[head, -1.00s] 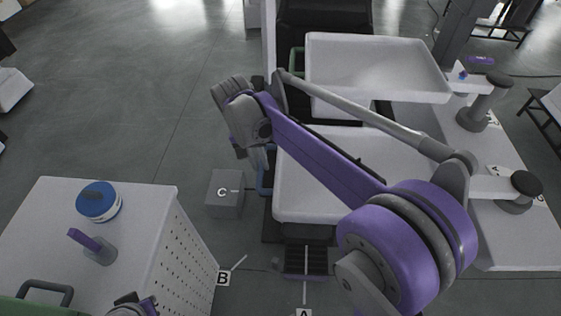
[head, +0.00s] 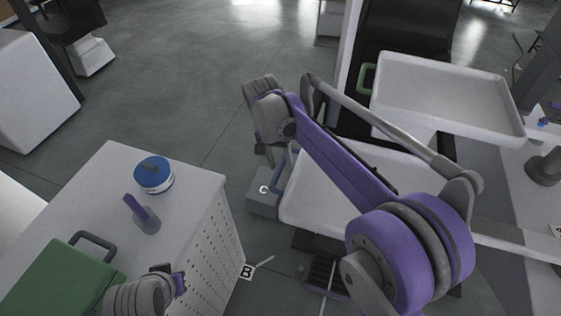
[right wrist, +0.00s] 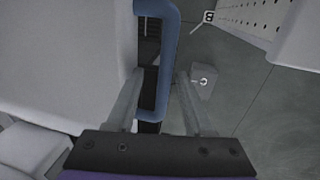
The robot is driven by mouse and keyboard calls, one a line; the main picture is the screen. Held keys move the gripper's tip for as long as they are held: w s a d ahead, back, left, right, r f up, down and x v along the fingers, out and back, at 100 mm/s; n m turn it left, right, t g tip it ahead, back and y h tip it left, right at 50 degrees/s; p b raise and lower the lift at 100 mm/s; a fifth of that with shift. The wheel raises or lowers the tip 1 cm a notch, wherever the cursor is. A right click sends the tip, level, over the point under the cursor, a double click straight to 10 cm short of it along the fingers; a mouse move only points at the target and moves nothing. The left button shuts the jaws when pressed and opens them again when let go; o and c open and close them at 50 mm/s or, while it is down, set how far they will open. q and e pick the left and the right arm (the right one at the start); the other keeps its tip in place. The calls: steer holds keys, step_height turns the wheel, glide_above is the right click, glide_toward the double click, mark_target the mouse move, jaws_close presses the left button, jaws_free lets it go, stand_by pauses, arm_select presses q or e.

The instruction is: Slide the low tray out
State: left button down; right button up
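The low tray (head: 315,200) is a white tray under the higher one, with a blue handle (head: 279,170) on its left side. My right arm crosses in front of it and hides part of it. My right gripper (right wrist: 158,85) is open in the right wrist view. The blue handle (right wrist: 170,50) lies between its two fingers, with a gap visible on the left side, and the fingers are not closed on it. My left gripper (head: 172,285) is at the bottom left of the head view, beside a white cabinet; its fingers are not clear.
A higher white tray (head: 440,95) with a green handle (head: 366,80) stands above the low one. The white cabinet (head: 95,215) at left carries a blue-topped round object (head: 154,174), a purple lever (head: 142,213) and a green box (head: 62,280). A grey block (head: 262,205) stands on the floor.

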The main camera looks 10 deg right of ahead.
step_height(320, 180, up, 11)
steer(key=w+a, duration=0.1)
steer(key=shift+a+f+p, duration=0.15)
steer(key=shift+a+p, duration=0.25)
stand_by(0.5)
